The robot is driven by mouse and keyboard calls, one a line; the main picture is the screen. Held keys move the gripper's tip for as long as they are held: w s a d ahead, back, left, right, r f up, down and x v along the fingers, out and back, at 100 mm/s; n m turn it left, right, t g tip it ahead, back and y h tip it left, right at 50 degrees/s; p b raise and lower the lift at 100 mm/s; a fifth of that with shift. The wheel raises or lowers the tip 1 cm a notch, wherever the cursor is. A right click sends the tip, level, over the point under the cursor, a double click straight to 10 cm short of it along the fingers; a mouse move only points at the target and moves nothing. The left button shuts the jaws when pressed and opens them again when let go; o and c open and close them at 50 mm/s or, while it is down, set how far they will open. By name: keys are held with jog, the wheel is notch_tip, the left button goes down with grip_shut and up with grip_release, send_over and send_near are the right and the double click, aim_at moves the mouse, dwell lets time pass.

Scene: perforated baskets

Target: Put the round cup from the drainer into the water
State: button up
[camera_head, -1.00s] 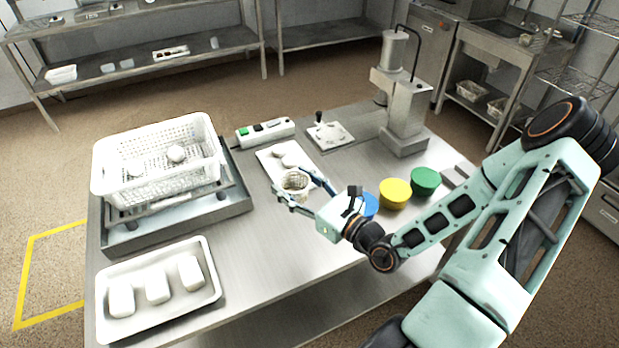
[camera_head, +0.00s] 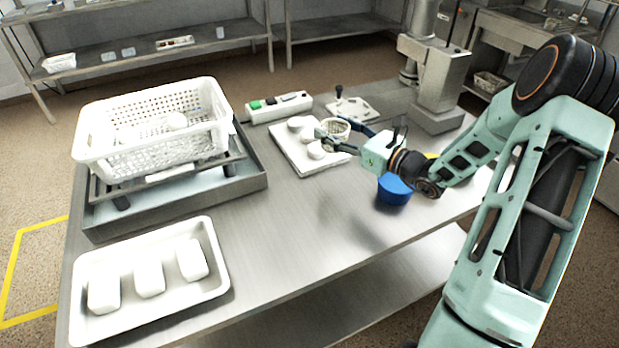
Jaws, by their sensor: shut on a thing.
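My gripper (camera_head: 336,132) is shut on a small round perforated cup (camera_head: 338,127), pale and open at the top. The fingers lie on both sides of it. The cup appears above the right edge of a white tray (camera_head: 288,150) with white rounded lumps; its exact height is unclear. At left, a large white perforated basket (camera_head: 100,160) sits over a shallow grey metal basin (camera_head: 258,180). A pale bluish surface, possibly water (camera_head: 190,202), shows in the basin below the basket.
A white tray (camera_head: 215,290) with three white blocks lies at the front left. A blue container (camera_head: 394,190) stands below my wrist, with a yellow one mostly hidden. A metal press (camera_head: 436,85) stands behind. The middle front of the table is clear.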

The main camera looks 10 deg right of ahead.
aim_at(326, 121)
jog(key=w+b, duration=0.1)
jog(key=w+a+b, duration=0.1)
jog(key=w+b, duration=0.1)
jog(key=shift+a+r+n+y, duration=0.15)
jog(key=shift+n+y, duration=0.15)
jog(key=shift+y, duration=0.1)
jog(key=shift+w+a+r, duration=0.1)
jog(key=shift+r, duration=0.1)
jog(key=shift+a+g+b, duration=0.2)
jog(key=shift+g+b, duration=0.1)
jog(key=shift+b, duration=0.05)
jog(key=shift+s+a+f+b, duration=0.75)
jog(key=shift+s+a+f, duration=0.3)
jog(key=shift+a+f, duration=1)
jog(key=shift+s+a+f+b, duration=0.7)
jog(key=shift+s+a+f, duration=0.4)
jog(key=shift+a+f, duration=0.95)
jog(key=shift+s+a+f+b, duration=0.75)
jog(key=shift+s+a+f, duration=0.3)
jog(key=shift+a+f, duration=1)
jog(key=shift+d+f, duration=0.15)
jog(key=shift+f, duration=0.15)
jog(key=o, duration=0.9)
